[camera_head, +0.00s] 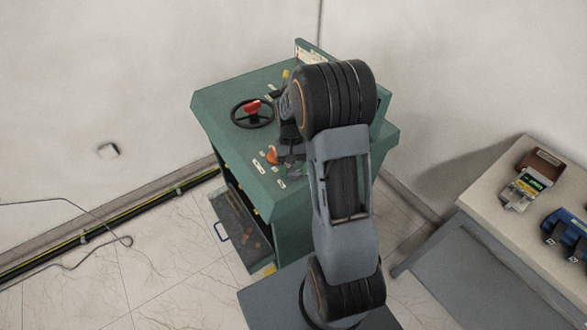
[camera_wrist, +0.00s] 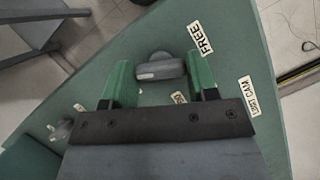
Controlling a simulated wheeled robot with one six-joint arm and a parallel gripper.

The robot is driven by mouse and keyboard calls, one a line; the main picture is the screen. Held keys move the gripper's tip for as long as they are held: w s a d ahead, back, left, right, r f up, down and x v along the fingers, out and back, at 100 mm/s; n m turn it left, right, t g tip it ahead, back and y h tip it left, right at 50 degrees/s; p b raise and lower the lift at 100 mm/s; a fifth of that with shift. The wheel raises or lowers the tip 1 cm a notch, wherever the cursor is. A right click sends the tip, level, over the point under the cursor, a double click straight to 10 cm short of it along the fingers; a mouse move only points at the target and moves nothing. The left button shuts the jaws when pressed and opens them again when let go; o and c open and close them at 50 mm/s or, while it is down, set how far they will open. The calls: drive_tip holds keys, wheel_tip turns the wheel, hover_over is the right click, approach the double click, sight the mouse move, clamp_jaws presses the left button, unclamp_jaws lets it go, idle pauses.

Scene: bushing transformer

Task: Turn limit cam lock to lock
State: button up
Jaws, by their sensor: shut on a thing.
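The limit cam lock is a grey knob with a bar handle (camera_wrist: 162,71) on the green panel, seen in the wrist view. My gripper (camera_wrist: 158,62) has its two green fingers on either side of the bar, shut on it. The bar lies nearly crosswise between the fingers. A FREE label (camera_wrist: 201,38) is at the upper right of the knob, and a LIMIT CAM label (camera_wrist: 249,96) is farther right. Another small label (camera_wrist: 179,97) is partly hidden by the gripper. In the head view my arm hides the knob.
The green cabinet (camera_head: 215,100) carries a black handwheel with a red part (camera_head: 252,113) and an orange-red knob (camera_head: 272,156). Another grey knob (camera_wrist: 62,129) is at the wrist view's left. A table (camera_head: 490,214) with devices stands right. Cables run along the left floor.

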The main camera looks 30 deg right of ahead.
drive_tip(key=n+h, duration=0.1)
drive_tip(key=n, duration=0.3)
drive_tip(key=shift+n+h, duration=0.3)
drive_tip(key=shift+h, duration=0.1)
drive_tip(key=shift+n, duration=0.3)
drive_tip(key=o, duration=0.9)
drive_tip(key=b+v, duration=0.1)
drive_tip(key=v, duration=1.3)
drive_tip(key=shift+a+f, duration=0.1)
drive_tip(key=shift+a, duration=0.05)
